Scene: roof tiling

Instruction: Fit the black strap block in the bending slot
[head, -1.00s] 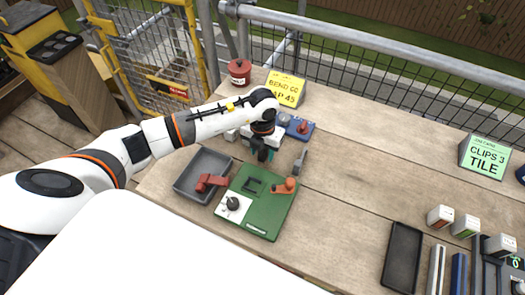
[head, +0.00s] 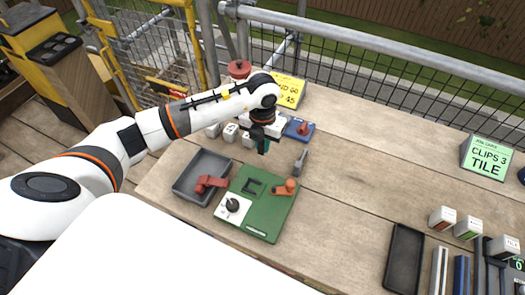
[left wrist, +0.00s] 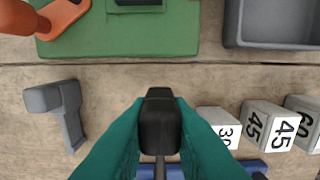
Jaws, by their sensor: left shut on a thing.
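My left gripper (head: 263,146) is shut on the black strap block (left wrist: 160,122), which sits between its teal fingertips above the table in the left wrist view. A thin dark stem shows below the block. The gripper is behind the green board (head: 262,222), apart from it. The board has a dark square recess (head: 253,186), which appears to be the bending slot; only its edge shows in the left wrist view (left wrist: 136,4). The board also carries an orange lever (head: 285,188) and a white plate with a black knob (head: 232,205). My right gripper is not in view.
A grey tray (head: 183,186) with a red piece (head: 209,183) lies left of the board. White numbered blocks (left wrist: 218,124) and a blue base with a red knob (head: 303,129) stand near the gripper. A grey tool (head: 301,160) lies right. The middle table is clear.

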